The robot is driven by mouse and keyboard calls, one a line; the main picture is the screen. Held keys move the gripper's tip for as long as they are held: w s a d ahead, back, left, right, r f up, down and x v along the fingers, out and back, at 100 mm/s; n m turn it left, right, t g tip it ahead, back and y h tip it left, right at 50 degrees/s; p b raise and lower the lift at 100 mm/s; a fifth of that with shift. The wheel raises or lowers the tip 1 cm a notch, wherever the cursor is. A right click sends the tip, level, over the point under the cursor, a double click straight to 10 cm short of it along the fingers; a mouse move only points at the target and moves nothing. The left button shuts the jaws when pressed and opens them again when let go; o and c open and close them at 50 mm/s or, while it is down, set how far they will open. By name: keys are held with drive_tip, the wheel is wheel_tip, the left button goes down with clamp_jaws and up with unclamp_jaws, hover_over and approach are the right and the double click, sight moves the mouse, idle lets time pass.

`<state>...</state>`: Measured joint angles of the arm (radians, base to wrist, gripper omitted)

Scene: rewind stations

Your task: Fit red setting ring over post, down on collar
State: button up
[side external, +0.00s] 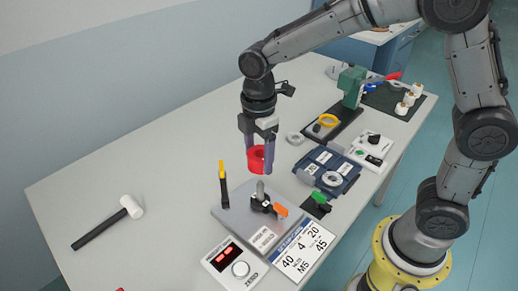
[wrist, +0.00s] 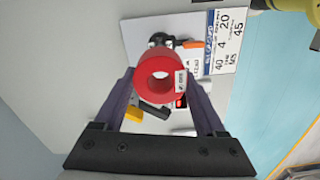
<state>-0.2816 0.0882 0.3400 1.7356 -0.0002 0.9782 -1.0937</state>
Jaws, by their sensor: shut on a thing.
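The red setting ring (side external: 257,158) is held between the fingers of my gripper (side external: 257,165), which is shut on it. In the side view the ring is in the air above the grey metal post (side external: 260,190), apart from it. The post stands on a grey base plate (side external: 230,218), with a dark clamp and orange lever (side external: 280,210) beside it. In the wrist view the red ring (wrist: 160,79) lies between the two fingers, its hole facing the camera. The collar at the post's foot is too small to tell apart from the clamp.
A yellow-topped black upright (side external: 222,185) stands at the plate's left. A red-digit display box (side external: 234,263) and a number card (side external: 303,247) lie in front. A blue tray (side external: 328,168) and a green press (side external: 352,86) stand to the right. A mallet (side external: 108,222) lies left, with free table around it.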

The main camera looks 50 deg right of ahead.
hover_over(259, 191)
drive_tip(key=shift+w+d+f, duration=0.15)
drive_tip(key=shift+f, duration=0.9)
drive_tip(key=shift+w+d+f, duration=0.1)
drive_tip(key=shift+f, duration=0.95)
drive_tip(key=shift+f, duration=4.05)
drive_tip(key=o, duration=1.4)
wheel_tip(259, 191, up, 14)
drive_tip(key=shift+d, duration=0.1)
